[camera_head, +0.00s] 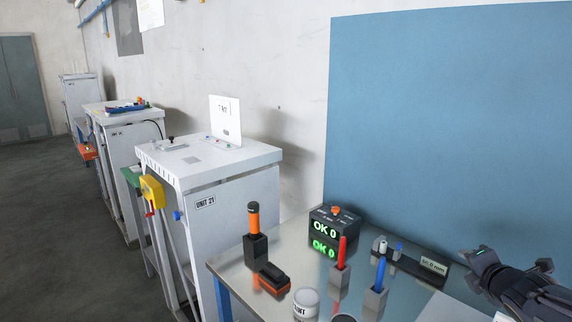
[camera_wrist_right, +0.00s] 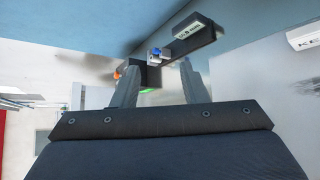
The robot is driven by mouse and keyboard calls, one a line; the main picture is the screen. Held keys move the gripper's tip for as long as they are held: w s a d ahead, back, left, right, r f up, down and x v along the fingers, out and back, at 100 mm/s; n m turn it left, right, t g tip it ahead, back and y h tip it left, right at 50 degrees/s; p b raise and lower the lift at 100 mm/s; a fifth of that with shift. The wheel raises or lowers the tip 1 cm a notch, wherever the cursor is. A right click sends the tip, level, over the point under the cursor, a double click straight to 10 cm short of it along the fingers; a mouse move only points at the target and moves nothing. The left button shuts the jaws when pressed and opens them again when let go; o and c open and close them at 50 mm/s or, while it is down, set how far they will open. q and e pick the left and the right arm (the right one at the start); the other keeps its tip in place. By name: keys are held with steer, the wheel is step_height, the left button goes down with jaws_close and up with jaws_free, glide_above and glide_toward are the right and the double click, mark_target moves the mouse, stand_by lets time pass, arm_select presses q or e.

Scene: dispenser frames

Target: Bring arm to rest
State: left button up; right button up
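My right gripper (camera_head: 478,266) comes in from the right edge in the head view, above the right part of the metal table (camera_head: 230,264). In the right wrist view its two fingers (camera_wrist_right: 160,82) stand apart with nothing held between them. A dark block with a small display (camera_head: 432,266) lies at the back of the table, to the left of the gripper; it also shows past the fingers in the right wrist view (camera_wrist_right: 195,32). My left gripper is in neither view.
On the table stand a black box reading OK 0 (camera_head: 334,228), an orange-and-black tool in a holder (camera_head: 254,234), a red pen (camera_head: 341,252), a blue pen (camera_head: 380,273) and a white labelled cup (camera_head: 306,304). A blue panel (camera_head: 440,110) rises behind. White cabinets (camera_head: 235,220) stand left.

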steer(key=s+a+f+m+g+y, duration=0.3)
steer(key=s+a+m, duration=0.8)
steer(key=s, duration=0.3)
steer(key=s+a+f+m+g+y, duration=0.3)
steer(key=s+a+m+g, duration=0.1)
steer(key=s+a+m, duration=0.8)
steer(key=s+a, duration=0.1)
steer(key=s, duration=0.2)
steer(key=shift+f+m+y, duration=0.3)
